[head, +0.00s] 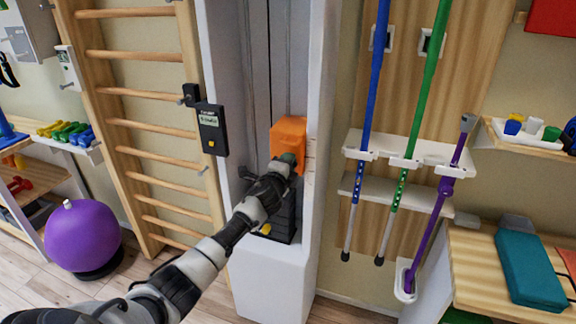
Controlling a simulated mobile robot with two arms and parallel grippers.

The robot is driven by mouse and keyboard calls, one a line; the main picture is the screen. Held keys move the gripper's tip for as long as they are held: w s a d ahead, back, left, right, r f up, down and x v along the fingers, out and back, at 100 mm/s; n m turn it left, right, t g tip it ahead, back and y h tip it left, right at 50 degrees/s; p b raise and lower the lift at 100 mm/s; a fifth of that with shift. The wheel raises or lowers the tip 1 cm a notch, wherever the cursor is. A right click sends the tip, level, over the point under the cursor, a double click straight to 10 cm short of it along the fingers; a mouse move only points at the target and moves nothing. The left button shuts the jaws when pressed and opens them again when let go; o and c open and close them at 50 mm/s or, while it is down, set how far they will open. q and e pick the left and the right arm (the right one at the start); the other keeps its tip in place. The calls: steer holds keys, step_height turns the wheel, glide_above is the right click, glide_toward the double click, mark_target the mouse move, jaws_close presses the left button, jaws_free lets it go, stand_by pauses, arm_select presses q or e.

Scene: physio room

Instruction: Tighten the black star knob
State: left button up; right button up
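An orange block (288,134) sits on the upright rails inside the white column. My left gripper (285,162) reaches up from the lower left and is at the lower front of this block. A small dark greenish part shows at its tip; I cannot tell whether this is a fingertip or part of a knob. I cannot make out the black star knob clearly; the gripper covers the block's lower front. Whether the fingers are open or shut does not show. My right gripper is not in view.
Black weight plates (283,215) are in the column below the gripper. A purple ball (82,237) is at lower left. Coloured poles (407,140) stand in a rack on the right.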

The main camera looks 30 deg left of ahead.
arm_select(q)
steer(key=shift+r+m, duration=0.1)
steer(key=shift+m, duration=1.5)
steer(key=o, duration=0.9)
steer(key=shift+o, duration=0.2)
steer(key=v, duration=1)
steer(key=shift+s, duration=0.4)
